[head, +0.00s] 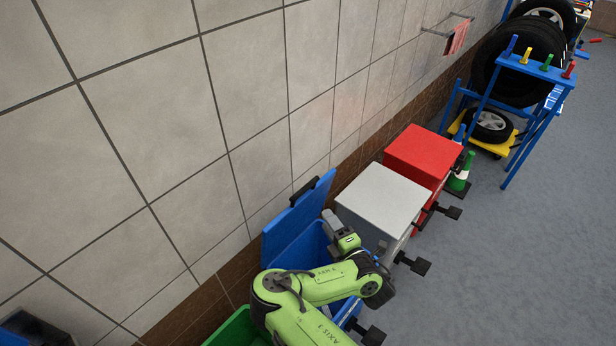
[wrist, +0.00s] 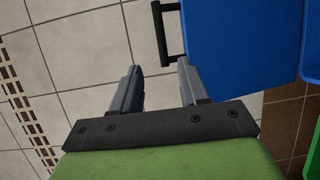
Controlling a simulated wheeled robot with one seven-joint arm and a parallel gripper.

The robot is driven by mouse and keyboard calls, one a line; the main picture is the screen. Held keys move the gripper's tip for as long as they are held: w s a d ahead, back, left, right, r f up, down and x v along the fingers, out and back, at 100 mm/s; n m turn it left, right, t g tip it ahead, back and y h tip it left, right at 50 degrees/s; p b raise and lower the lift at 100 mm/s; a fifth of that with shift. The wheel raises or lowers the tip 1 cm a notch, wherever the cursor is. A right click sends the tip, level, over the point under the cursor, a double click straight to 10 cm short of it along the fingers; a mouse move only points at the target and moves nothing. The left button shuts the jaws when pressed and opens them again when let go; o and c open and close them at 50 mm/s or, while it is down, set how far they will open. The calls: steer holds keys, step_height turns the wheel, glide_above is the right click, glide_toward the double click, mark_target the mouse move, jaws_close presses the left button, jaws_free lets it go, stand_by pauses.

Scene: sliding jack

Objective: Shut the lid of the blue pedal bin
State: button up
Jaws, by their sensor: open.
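The blue pedal bin (head: 314,244) stands by the tiled wall, partly hidden behind my green arm. Its blue lid (head: 291,222) is raised steeply, leaning toward the wall, with a dark handle (head: 305,191) on its upper edge. In the wrist view the lid (wrist: 225,45) fills the upper right and its black handle (wrist: 165,34) lies just beyond my fingertips. My gripper (wrist: 159,75) is open and empty; its right finger is close to the lid's edge, and I cannot tell if they touch. In the head view my gripper (head: 331,221) is just right of the lid.
A white-lidded bin (head: 382,194) and a red bin (head: 423,150), both shut, stand beyond the blue one. A green bin (head: 236,328) is at the near side. Black pedals (head: 371,336) jut out in front. A blue rack (head: 535,68) with tyres stands far right. The grey floor at right is clear.

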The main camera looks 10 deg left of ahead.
mark_target(306, 191)
steer(key=b+x, duration=0.9)
steer(key=x, duration=0.5)
steer(key=shift+w+a+f, duration=0.1)
steer(key=shift+w, duration=0.05)
steer(key=shift+w+a, duration=0.2)
steer(key=shift+w, duration=0.1)
jaws_close()
